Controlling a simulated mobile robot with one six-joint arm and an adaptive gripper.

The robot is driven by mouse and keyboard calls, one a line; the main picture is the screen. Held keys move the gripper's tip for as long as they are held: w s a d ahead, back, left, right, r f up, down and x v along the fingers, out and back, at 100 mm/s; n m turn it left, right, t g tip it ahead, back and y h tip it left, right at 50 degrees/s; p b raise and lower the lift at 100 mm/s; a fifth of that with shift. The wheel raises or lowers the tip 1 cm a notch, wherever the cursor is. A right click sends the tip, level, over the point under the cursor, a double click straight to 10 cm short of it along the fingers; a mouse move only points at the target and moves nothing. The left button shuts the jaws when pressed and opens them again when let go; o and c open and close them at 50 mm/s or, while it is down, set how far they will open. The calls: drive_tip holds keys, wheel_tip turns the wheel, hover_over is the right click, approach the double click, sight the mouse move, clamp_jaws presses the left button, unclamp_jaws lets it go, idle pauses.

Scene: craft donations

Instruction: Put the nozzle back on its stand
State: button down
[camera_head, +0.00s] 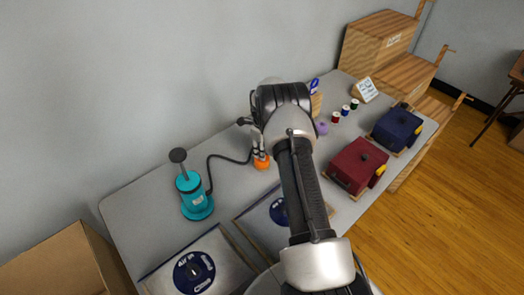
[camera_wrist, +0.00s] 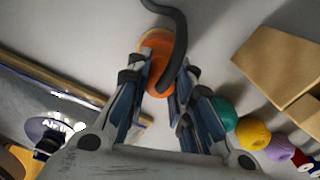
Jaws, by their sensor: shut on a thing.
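The teal pump (camera_head: 196,195) with a dark handle stands upright at the table's left. Its black hose (camera_head: 228,157) runs right to my gripper (camera_head: 260,150), low over the table. In the wrist view my gripper (camera_wrist: 156,92) is shut on the hose-end nozzle, whose body is mostly hidden between the fingers. The hose (camera_wrist: 178,25) curves down to the fingertips there. A round orange piece (camera_head: 262,163), apparently the stand, is directly below the fingertips; it also shows in the wrist view (camera_wrist: 155,45). I cannot tell whether the nozzle touches it.
Two printed flat panels (camera_head: 213,250) lie along the front edge. Yarn balls, including a yellow one (camera_wrist: 253,133), and small spools (camera_head: 346,109) are to the right. Bare table surrounds the pump.

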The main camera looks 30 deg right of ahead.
idle(0.3)
drive_tip(key=c, duration=1.3)
unclamp_jaws()
drive_tip(key=shift+c, duration=0.2)
